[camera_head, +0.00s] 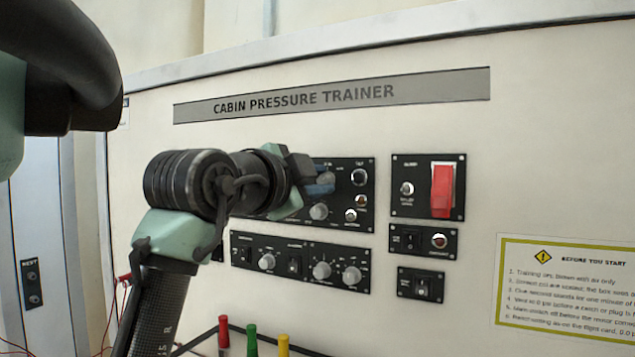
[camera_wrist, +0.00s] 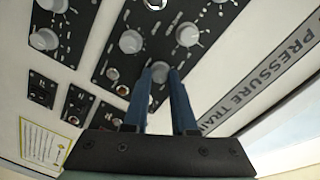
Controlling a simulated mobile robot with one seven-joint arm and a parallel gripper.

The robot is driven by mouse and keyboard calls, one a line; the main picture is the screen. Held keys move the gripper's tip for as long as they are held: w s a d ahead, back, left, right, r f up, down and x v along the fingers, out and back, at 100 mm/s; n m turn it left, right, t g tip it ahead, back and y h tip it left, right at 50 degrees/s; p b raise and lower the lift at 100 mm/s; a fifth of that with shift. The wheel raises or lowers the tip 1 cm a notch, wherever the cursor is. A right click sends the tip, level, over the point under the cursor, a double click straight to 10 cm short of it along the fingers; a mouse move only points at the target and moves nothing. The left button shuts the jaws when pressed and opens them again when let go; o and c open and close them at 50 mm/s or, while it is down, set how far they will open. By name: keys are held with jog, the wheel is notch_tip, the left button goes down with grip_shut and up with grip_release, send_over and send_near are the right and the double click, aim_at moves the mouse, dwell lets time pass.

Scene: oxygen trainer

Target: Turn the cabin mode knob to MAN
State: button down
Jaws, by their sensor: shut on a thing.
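My gripper (camera_head: 322,183) is at the upper black panel (camera_head: 340,225) in the head view, under the CABIN PRESSURE TRAINER strip. In the wrist view its two blue fingers (camera_wrist: 160,80) are shut on a round grey knob (camera_wrist: 160,71), one finger on each side. I take this for the cabin mode knob, but its label is not readable. My fingers and wrist hide it and the panel's left part in the head view. Which way its pointer faces cannot be told.
Another grey knob (camera_head: 319,211) sits just below my fingers. A lower panel (camera_head: 300,264) carries several knobs and a switch. A red switch cover (camera_head: 442,190) is to the right. Red, green and yellow plugs (camera_head: 252,340) stand at the bottom.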

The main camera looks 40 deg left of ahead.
dwell(0.4)
jog(key=c, duration=0.7)
grip_release()
jog(key=shift+d, duration=0.15)
